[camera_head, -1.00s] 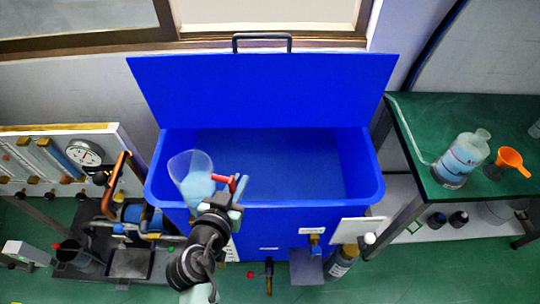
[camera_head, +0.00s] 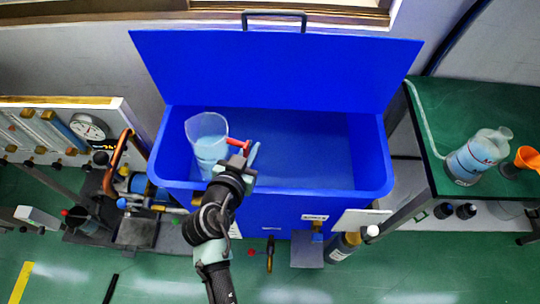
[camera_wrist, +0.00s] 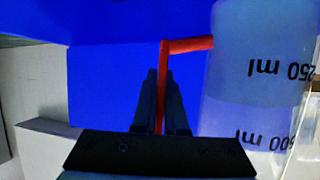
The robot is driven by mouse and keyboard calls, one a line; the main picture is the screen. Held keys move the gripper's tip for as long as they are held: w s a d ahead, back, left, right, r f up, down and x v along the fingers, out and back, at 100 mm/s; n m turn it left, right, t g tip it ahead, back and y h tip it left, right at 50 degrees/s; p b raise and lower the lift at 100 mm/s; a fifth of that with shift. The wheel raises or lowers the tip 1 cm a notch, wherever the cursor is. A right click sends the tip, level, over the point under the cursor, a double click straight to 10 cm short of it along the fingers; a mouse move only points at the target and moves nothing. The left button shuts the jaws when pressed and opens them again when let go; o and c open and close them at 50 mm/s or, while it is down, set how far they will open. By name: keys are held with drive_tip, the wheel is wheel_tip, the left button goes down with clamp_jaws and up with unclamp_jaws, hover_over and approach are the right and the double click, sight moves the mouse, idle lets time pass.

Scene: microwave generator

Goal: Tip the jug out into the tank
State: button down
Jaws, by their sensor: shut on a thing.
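The jug (camera_head: 208,142) is clear with a red handle (camera_head: 239,145) and holds pale blue liquid in its lower part. My gripper (camera_head: 242,160) is shut on the handle, at the jug's right side. In the head view the jug looks close to upright, mouth up, over the left part of the tank (camera_head: 260,212). The tank is a blue box with its lid (camera_head: 275,70) raised at the back. In the wrist view the handle (camera_wrist: 164,60) runs between the fingers, and the jug wall (camera_wrist: 255,75) shows inverted volume marks at the right.
A green bench (camera_head: 440,115) at the right bears a bottle of blue liquid (camera_head: 475,155) and an orange funnel (camera_head: 526,158). Pump equipment (camera_head: 135,185) and a gauge panel (camera_head: 70,130) stand at the left. The tank's middle and right opening is clear.

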drive_tip(key=shift+w+d+f+m+g+y+p, duration=0.15)
drive_tip(key=shift+f+m+g+y+p, duration=0.4)
drive_tip(key=shift+f+m+y+p, duration=0.7)
drive_tip(key=shift+s+d+f+m+g+y+p, duration=0.1)
drive_tip(key=shift+f+m+g+y+p, duration=0.45)
drive_tip(key=shift+f+m+y+p, duration=0.65)
drive_tip(key=shift+a+f+b, duration=0.15)
drive_tip(key=shift+f+b, duration=0.3)
drive_tip(key=shift+b, duration=0.05)
drive_tip(key=shift+a+r+m+y+b, duration=0.2)
drive_tip(key=shift+a+m+y+b, duration=0.1)
drive_tip(key=shift+a+y, duration=0.35)
drive_tip(key=shift+s+a+f+m+g+y+b, duration=0.25)
drive_tip(key=shift+a+f+m+y+b, duration=0.25)
drive_tip(key=shift+b, duration=0.6)
drive_tip(key=shift+s+a+f+m+g+y+b, duration=0.25)
drive_tip(key=shift+a+y+b, duration=0.35)
drive_tip(key=shift+b, duration=0.5)
idle(0.7)
drive_tip(key=shift+d+f+m+y+b, duration=0.2)
drive_tip(key=shift+f+m+y+b, duration=0.1)
drive_tip(key=shift+y+b, duration=0.2)
idle(1.0)
